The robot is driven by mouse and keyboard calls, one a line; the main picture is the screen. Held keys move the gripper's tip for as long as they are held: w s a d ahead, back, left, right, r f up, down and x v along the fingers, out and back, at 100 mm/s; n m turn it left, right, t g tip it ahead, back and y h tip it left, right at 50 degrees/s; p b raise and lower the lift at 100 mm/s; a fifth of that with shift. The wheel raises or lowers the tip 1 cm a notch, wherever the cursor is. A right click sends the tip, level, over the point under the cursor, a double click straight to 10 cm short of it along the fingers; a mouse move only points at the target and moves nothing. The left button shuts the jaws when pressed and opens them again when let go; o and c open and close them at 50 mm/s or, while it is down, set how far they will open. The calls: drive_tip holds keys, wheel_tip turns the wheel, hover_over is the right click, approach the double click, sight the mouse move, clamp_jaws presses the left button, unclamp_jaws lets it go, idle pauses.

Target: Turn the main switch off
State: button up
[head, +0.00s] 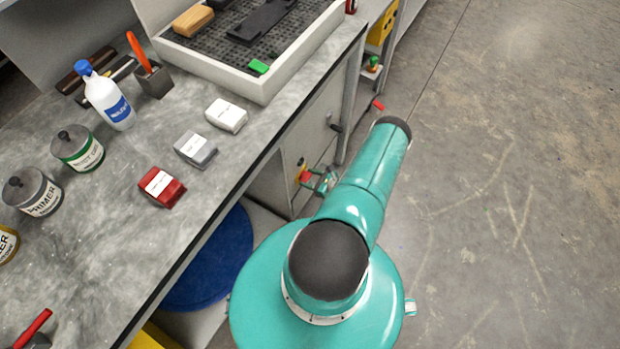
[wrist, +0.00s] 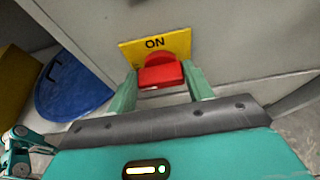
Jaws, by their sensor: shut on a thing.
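The main switch is a red handle (wrist: 160,74) on a yellow plate (wrist: 178,43) marked "ON", fixed to a grey cabinet face. My gripper (wrist: 160,86) has one finger on each side of the red handle and is shut on it. The plate's "ON" mark shows above the handle. In the head view the gripper (head: 319,180) is at the cabinet side below the bench, with a small bit of red and yellow at the switch (head: 303,172). Part of the switch is hidden there by my gripper.
The bench top (head: 120,215) holds several cans, a white bottle (head: 108,98), a red block (head: 161,187) and a tray (head: 262,88). A blue round lid (head: 215,262) sits below the bench. The floor (head: 510,200) to the right is clear.

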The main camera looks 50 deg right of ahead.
drive_tip(key=o, duration=1)
drive_tip(key=shift+s, duration=0.1)
drive_tip(key=v, duration=1.3)
drive_tip(key=shift+s+r, duration=0.25)
drive_tip(key=shift+s, duration=0.05)
